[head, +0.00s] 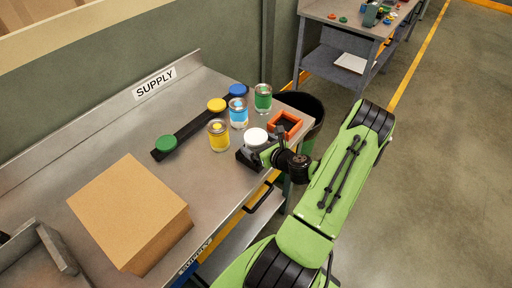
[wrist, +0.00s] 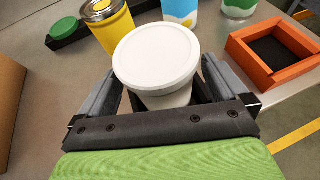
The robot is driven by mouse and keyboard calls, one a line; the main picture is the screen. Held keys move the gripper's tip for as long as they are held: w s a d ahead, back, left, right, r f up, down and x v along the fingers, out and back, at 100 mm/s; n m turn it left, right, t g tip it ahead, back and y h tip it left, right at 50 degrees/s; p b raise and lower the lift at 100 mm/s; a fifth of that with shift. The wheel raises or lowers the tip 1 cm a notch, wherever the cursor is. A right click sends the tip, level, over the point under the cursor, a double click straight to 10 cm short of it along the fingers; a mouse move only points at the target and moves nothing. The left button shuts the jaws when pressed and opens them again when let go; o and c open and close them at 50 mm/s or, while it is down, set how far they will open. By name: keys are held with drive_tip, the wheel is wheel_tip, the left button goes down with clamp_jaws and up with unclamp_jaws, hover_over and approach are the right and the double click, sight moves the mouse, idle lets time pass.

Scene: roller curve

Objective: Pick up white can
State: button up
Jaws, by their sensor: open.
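The white can (wrist: 157,55) stands upright on the supply table, its round white lid facing the wrist camera. In the head view, the white can (head: 256,136) is near the table's front edge, partly hidden by my gripper (head: 250,152). In the wrist view, my gripper (wrist: 160,85) is open, with one finger on each side of the can. Whether the fingers touch the can is not clear. The lower part of the can is hidden behind the gripper's dark crosspiece.
A yellow can (head: 218,135), a blue can (head: 238,113) and a green can (head: 263,97) stand close behind. An orange square frame (head: 285,124) lies to the right. A cardboard box (head: 130,215) is at left. A dark strip (head: 190,132) holds coloured discs.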

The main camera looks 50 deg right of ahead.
drive_tip(key=shift+x, duration=1.15)
drive_tip(key=shift+s, duration=0.1)
drive_tip(key=shift+c, duration=1)
drive_tip(key=c, duration=0.8)
wheel_tip(320, 180, up, 10)
drive_tip(key=shift+r+p, duration=0.1)
drive_tip(key=shift+p, duration=0.9)
drive_tip(key=shift+c, duration=0.3)
